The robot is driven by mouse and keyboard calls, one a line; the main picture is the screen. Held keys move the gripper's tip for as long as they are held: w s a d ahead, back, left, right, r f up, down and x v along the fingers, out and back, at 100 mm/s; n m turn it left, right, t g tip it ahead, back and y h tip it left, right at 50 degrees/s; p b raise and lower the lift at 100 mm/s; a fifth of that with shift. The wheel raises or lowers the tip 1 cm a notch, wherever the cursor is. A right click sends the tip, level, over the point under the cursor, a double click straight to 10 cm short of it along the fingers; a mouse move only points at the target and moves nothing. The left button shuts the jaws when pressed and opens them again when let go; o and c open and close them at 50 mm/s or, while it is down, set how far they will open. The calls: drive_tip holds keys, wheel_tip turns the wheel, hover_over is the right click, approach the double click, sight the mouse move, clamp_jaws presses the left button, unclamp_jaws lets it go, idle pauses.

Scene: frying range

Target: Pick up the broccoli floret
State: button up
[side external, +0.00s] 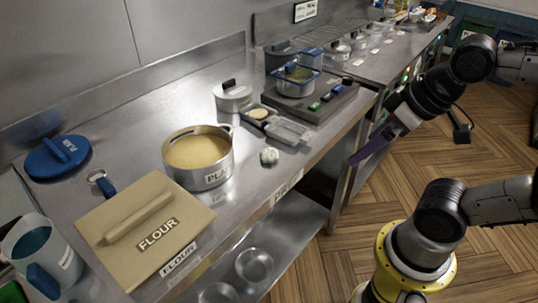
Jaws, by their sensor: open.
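A small pale, knobbly piece (269,156) lies on the steel counter (235,195), right of the pot of batter and near the counter's front edge. It may be the broccoli floret, but it looks whitish and is too small to tell for sure. No clearly green floret shows. My gripper (362,157), with purple fingers, hangs in the air off the counter's front edge, to the right of the pale piece and well apart from it. It holds nothing that I can see.
A steel pot of batter (222,178) stands left of the piece. A clear tray (289,131) lies behind it, with a lidded pot (232,95) farther back. A fryer-like unit (298,82) stands beyond. A flour box (145,225) sits at front left.

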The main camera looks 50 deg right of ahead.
drive_tip(key=shift+c, duration=0.2)
idle(0.4)
drive_tip(key=w+r+m, duration=0.3)
drive_tip(key=r+m, duration=0.2)
drive_tip(key=m+g, duration=0.5)
drive_tip(key=m, duration=0.3)
hover_over(269, 151)
wheel_tip(269, 151, down, 6)
drive_tip(key=f, duration=0.1)
drive_tip(key=shift+g, duration=0.3)
drive_tip(key=f, duration=0.8)
drive_tip(key=shift+s+f, duration=0.2)
drive_tip(key=shift+s, duration=0.1)
drive_tip(key=shift+w+f, duration=0.15)
drive_tip(key=shift+f, duration=1.2)
drive_tip(key=shift+w+f, duration=0.1)
drive_tip(key=shift+f, duration=1.2)
